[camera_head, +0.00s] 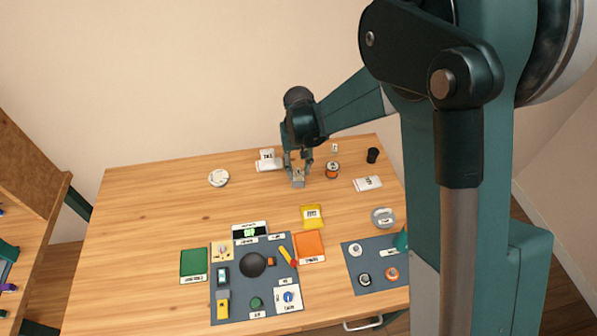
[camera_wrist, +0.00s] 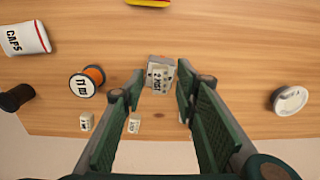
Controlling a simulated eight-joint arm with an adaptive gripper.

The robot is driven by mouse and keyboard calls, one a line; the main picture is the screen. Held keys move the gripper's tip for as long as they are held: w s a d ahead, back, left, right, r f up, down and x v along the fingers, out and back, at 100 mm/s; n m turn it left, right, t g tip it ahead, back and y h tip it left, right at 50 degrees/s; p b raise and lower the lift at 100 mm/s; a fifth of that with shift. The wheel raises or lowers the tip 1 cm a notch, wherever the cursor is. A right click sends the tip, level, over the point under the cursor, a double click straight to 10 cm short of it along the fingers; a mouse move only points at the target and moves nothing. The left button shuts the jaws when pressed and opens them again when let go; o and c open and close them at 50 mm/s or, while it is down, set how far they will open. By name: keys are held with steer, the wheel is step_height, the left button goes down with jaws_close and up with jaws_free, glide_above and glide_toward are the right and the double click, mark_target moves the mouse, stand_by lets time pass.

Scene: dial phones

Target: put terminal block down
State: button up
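The terminal block, a small grey-and-white block with a printed label, stands between my fingertips in the wrist view (camera_wrist: 160,77). In the head view the block (camera_head: 298,181) shows on or just above the wooden table, below my gripper (camera_head: 297,164). My gripper also shows in the wrist view (camera_wrist: 161,84), pointing down with its two green-padded fingers spread on either side of the block. A narrow gap shows between the left finger and the block; the right finger is very close to it. Whether the block's underside touches the table is hard to tell.
An orange spool (camera_wrist: 87,81), a white CAPS bag (camera_wrist: 24,38), a black cup (camera_wrist: 16,97) and small white blocks (camera_wrist: 134,126) are nearby. A white round dish (camera_head: 219,178) stands left.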

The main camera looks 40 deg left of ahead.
mark_target(300, 175)
step_height(300, 175, up, 10)
stand_by(0.5)
stand_by(0.6)
steer(key=w+d+r+m+t+y, duration=0.1)
steer(key=d+r, duration=0.5)
steer(key=d, duration=0.6)
steer(key=w+d+r+m+t, duration=0.1)
steer(key=d+r+m, duration=0.1)
steer(key=d+r, duration=0.65)
steer(key=w+d+r+m+t+y, duration=0.15)
steer(key=d+r, duration=0.25)
steer(key=d, duration=1)
steer(key=s+d+m+t, duration=0.1)
steer(key=s+d, duration=0.4)
steer(key=d, duration=0.4)
steer(key=s+d+m+t+h, duration=0.1)
steer(key=s+d, duration=0.4)
steer(key=d, duration=0.5)
steer(key=s+d+m+t+h, duration=0.1)
steer(key=s+d+m, duration=0.1)
steer(key=s+d, duration=0.3)
steer(key=d, duration=0.4)
steer(key=shift+s+d+r+t, duration=0.15)
steer(key=shift+s+r+t, duration=0.1)
steer(key=shift+r+t, duration=0.1)
